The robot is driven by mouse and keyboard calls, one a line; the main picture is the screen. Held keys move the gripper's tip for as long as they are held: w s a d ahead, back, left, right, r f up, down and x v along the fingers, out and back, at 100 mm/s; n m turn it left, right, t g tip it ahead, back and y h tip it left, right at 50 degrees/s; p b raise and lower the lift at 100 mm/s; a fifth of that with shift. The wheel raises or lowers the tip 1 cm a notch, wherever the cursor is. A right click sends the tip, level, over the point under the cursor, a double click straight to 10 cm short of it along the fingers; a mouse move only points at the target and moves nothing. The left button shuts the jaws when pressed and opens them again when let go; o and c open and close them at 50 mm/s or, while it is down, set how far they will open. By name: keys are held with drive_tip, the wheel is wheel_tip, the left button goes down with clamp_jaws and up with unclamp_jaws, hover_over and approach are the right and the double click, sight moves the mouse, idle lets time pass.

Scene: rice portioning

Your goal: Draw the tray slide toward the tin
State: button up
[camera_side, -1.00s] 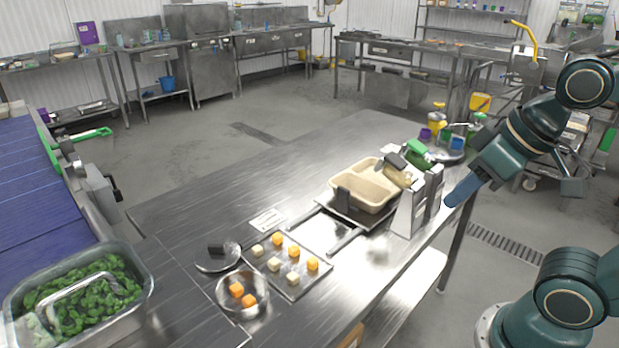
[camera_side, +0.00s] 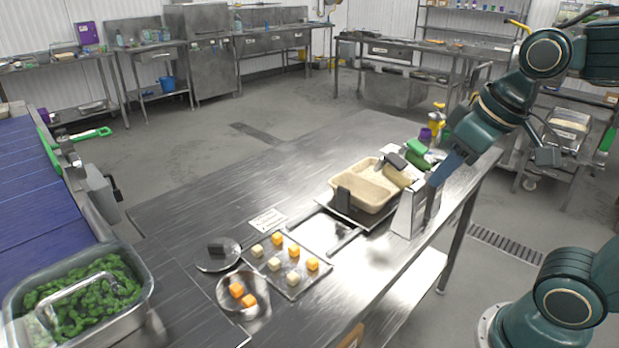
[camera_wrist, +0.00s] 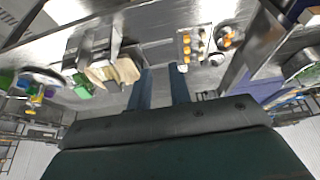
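My gripper (camera_side: 433,187) is right of the slide, by the metal dispenser, and not touching the handle. In the wrist view my gripper (camera_wrist: 161,88) has its two blue fingers apart with nothing between them. I cannot tell for sure which container is the tin; a steel one with green contents (camera_side: 148,287) stands at the far left.
A shallow tray with orange and pale cubes (camera_side: 322,283), a bowl (camera_side: 262,311) and a round lid (camera_side: 231,262) lie left of the rails.

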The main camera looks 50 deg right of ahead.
drive_tip(key=w+d+r+g, duration=0.1)
drive_tip(key=w+d+g, duration=0.1)
drive_tip(key=w, duration=0.6)
drive_tip(key=g, duration=0.3)
hover_over(344, 188)
wheel_tip(344, 188, down, 10)
drive_tip(key=shift+f, duration=0.2)
wheel_tip(344, 188, down, 14)
drive_tip(key=shift+r, duration=0.1)
drive_tip(key=shift+c, duration=0.4)
clamp_jaws()
